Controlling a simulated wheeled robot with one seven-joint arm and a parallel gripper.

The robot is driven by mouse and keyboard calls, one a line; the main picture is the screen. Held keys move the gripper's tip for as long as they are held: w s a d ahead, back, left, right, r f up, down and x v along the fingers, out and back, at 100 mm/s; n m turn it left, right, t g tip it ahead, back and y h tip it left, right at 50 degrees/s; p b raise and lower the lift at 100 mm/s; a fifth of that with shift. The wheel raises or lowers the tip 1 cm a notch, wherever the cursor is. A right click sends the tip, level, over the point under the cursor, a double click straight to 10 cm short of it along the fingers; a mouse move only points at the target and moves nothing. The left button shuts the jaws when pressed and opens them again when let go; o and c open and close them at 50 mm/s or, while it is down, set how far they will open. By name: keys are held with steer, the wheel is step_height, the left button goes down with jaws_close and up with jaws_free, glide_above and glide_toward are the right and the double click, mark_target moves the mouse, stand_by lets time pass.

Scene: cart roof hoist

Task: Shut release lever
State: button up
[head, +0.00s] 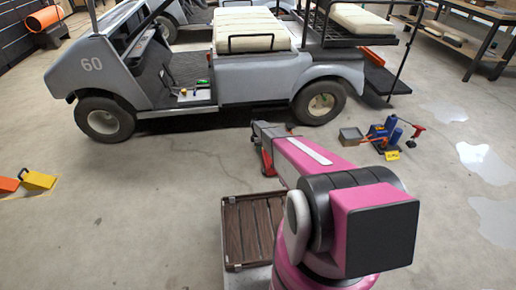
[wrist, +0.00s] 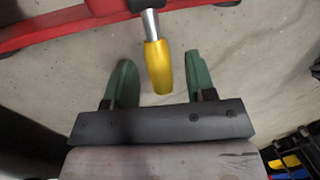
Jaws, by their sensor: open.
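A lever with a yellow grip (wrist: 158,68) on a short metal shaft, which looks like the release lever, shows in the wrist view. It comes from a red frame (wrist: 62,28) along the top of that view. My gripper (wrist: 159,70) is open, with one green finger on each side of the yellow grip. Gaps show between the grip and both fingers. In the head view a small part of the red frame (head: 267,167) shows under the end of my arm. The lever and my fingers are hidden there.
A grey cart (head: 255,75) numbered 60 stands just beyond my arm. A blue and red tool (head: 385,132) and a small grey box (head: 350,136) are on the floor to the right. Yellow and orange wedges (head: 38,179) lie at left. The left floor is mostly clear.

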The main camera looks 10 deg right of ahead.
jaws_close()
steer(key=r+y, duration=0.1)
steer(key=d+y, duration=0.1)
steer(key=y, duration=0.1)
steer(key=shift+d+r+y, duration=0.3)
steer(key=shift+r, duration=0.05)
steer(key=d+y, duration=0.1)
steer(key=r+y, duration=0.1)
steer(key=y, duration=0.1)
steer(key=shift+d+r+n+y, duration=0.1)
steer(key=shift+d+n+y, duration=0.2)
steer(key=shift+d, duration=0.1)
steer(key=d+y, duration=0.2)
steer(key=y, duration=0.1)
steer(key=shift+r+y, duration=0.25)
steer(key=shift+y, duration=0.05)
steer(key=shift+d+r+n+y, duration=0.1)
steer(key=shift+d+n+y, duration=0.1)
steer(key=shift+d+y, duration=0.45)
steer(key=shift+d+n+y, duration=0.2)
steer(key=shift+y, duration=0.75)
steer(key=shift+g, duration=0.3)
